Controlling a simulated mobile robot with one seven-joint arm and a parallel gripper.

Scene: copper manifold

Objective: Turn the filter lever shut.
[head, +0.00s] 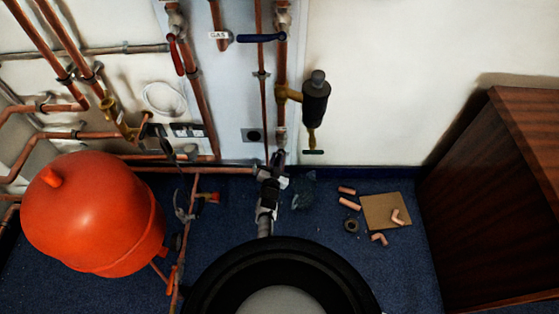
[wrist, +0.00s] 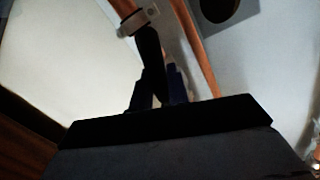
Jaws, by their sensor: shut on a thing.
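The filter lever is a dark, narrow handle that shows in the wrist view (wrist: 150,48). It hangs from a pale metal valve fitting (wrist: 138,20) on a copper pipe. My gripper (wrist: 160,85) has its two dark fingers on either side of the lever and is shut on it. In the head view my gripper (head: 277,160) is at the foot of the vertical copper pipe, below the valve (head: 281,136). It hides most of the lever there.
A red lever (head: 175,55) and a blue lever (head: 262,38) sit higher on neighbouring pipes. An orange tank (head: 95,215) stands at the left. Loose copper fittings (head: 349,203) and a cardboard piece (head: 380,212) lie on the blue floor. A wooden cabinet (head: 480,200) bounds the right.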

